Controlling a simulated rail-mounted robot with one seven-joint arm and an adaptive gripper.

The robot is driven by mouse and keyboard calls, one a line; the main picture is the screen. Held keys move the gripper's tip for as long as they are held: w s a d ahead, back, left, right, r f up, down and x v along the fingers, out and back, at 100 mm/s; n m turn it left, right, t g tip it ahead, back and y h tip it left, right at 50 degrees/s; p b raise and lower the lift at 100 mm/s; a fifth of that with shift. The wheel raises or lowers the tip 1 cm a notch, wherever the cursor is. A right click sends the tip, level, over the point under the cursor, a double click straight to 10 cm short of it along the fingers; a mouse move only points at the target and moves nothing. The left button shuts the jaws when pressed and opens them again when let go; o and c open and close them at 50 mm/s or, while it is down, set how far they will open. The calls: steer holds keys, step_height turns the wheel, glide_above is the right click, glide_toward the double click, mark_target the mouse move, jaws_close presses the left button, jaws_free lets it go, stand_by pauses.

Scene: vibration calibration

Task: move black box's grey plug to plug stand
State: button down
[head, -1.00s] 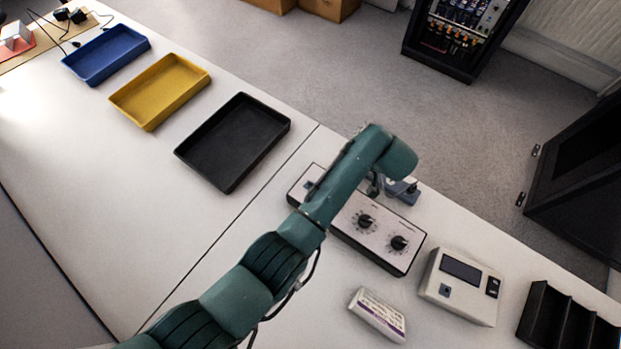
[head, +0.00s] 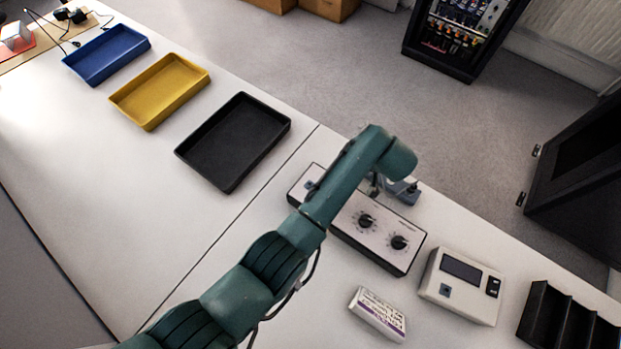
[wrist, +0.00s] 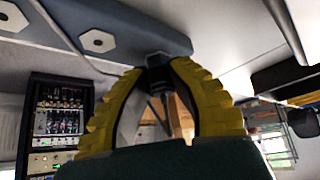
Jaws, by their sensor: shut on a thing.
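The black box (head: 374,223) is a black-sided case with a pale panel and two dials, partly behind my arm in the head view. The plug stand (head: 404,192) is a blue-grey block at the table's back edge, partly hidden by my wrist. In the wrist view the stand (wrist: 130,32) is a blue-grey bar with hexagonal holes. My gripper (wrist: 158,62) has yellow ribbed fingers, shut on a small dark grey plug (wrist: 154,60). The plug is at the stand's edge in that view; I cannot tell whether it is seated in it. In the head view the fingertips are hidden.
A beige meter (head: 461,286), a small white labelled box (head: 378,314) and a black divided rack (head: 562,322) stand to the right. Black (head: 187,153), yellow (head: 116,101) and blue (head: 69,63) trays lie left. The table between the trays and my arm is clear.

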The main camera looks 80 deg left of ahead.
steer(key=shift+d+f, duration=0.1)
steer(key=shift+f, duration=0.15)
steer(key=c, duration=1)
jaws_free()
steer(key=shift+o, duration=0.2)
steer(key=shift+r, duration=0.1)
steer(key=shift+d+r+p, duration=0.1)
steer(key=shift+r+p, duration=0.35)
steer(key=shift+p, duration=0.05)
steer(key=shift+p+v, duration=2.1)
steer(key=shift+p, duration=0.25)
steer(key=shift+d, duration=0.1)
steer(key=v, duration=1.2)
